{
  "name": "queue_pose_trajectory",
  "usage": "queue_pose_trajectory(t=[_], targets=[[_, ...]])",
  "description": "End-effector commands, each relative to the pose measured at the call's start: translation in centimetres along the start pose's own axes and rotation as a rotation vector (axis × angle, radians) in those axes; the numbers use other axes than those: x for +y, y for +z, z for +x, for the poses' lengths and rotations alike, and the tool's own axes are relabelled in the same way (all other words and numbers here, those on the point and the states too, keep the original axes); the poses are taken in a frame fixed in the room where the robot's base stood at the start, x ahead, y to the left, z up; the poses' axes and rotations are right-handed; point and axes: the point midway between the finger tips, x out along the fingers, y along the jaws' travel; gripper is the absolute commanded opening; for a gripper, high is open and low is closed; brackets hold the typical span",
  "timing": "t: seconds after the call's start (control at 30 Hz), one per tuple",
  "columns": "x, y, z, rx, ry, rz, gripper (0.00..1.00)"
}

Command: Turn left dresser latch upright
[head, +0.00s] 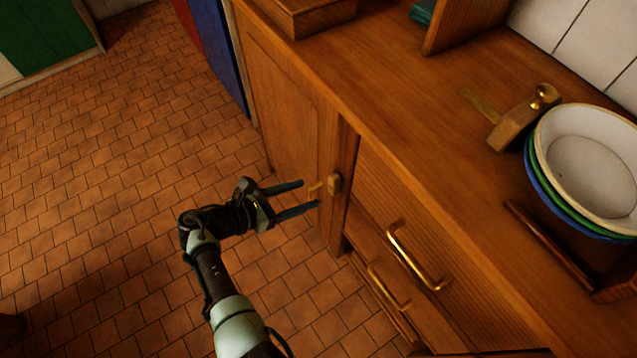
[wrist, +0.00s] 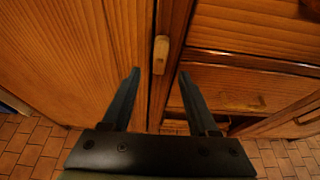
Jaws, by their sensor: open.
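The left dresser latch (head: 333,184) is a small wooden piece on the upright between the left cabinet door (head: 285,110) and the drawers. In the wrist view the latch (wrist: 160,55) is a short pale block, its long side running roughly along the door edge. I cannot tell its exact turn. My gripper (head: 310,193) is open and empty, its fingers pointing at the latch. In the wrist view the latch lies just beyond and between the fingertips (wrist: 159,73), with no clear contact.
Brass-handled drawers (head: 415,260) are right of the latch. The dresser top (head: 400,90) holds stacked bowls (head: 590,165), a wooden mallet-like tool (head: 515,125) and a wooden box (head: 310,14). The tiled floor (head: 110,190) left of the dresser is clear.

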Motion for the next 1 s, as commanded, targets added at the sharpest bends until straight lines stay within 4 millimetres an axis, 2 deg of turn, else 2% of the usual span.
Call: queue_pose_trajectory(t=[0.03,0.1,0.3,1.0], targets=[[0.1,0.2,-1.3,0.000,0.004,-0.001,0.60],[0.0,0.1,-2.5,0.001,0.002,-0.002,0.60],[0.0,0.0,-4.9,0.000,0.001,-0.002,0.60],[0.1,0.0,-5.3,0.004,0.001,0.006,0.60]])
